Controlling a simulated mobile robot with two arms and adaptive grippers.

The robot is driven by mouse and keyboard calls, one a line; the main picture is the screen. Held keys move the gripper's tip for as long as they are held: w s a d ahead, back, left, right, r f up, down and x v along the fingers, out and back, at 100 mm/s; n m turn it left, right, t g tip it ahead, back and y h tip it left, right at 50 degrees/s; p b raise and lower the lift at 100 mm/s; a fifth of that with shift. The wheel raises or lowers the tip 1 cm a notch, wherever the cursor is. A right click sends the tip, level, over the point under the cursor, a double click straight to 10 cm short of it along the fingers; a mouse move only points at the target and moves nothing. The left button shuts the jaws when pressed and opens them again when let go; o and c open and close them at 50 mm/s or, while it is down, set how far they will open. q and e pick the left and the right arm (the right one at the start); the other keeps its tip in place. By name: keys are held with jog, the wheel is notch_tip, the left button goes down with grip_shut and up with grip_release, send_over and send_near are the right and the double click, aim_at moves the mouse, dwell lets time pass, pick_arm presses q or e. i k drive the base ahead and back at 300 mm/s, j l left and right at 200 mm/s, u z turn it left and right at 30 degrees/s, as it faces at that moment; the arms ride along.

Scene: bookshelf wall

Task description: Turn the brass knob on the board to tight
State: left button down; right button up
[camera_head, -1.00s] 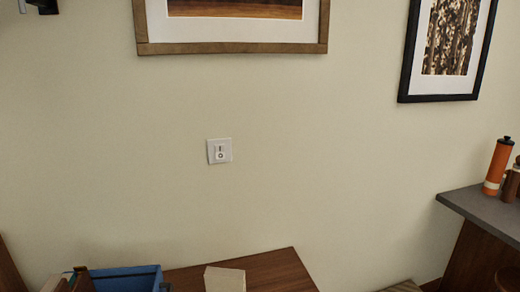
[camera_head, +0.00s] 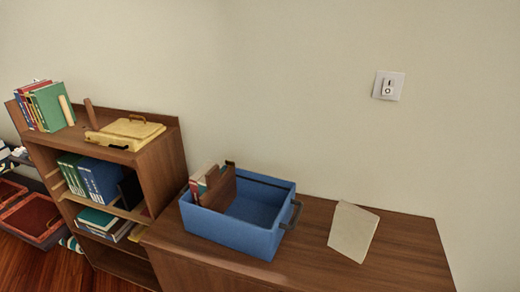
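No brass knob and no board with a knob can be made out in the head view. A white wall plate with a small switch (camera_head: 388,86) is on the wall at the upper right; it is not brass. Neither of my grippers shows in this view.
A brown wooden cabinet (camera_head: 400,262) stands against the wall, with a blue crate (camera_head: 262,243) holding books and a pale upright block (camera_head: 352,232) on it. A bookshelf (camera_head: 160,168) at left carries books (camera_head: 50,107) and a yellow case (camera_head: 125,133). Red-lidded bins (camera_head: 35,218) are far left.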

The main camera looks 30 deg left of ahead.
aim_at(230, 164)
jog(key=u, duration=1.25)
jog(key=i+j+z, duration=0.2)
jog(key=i+z, duration=0.25)
jog(key=i, duration=0.05)
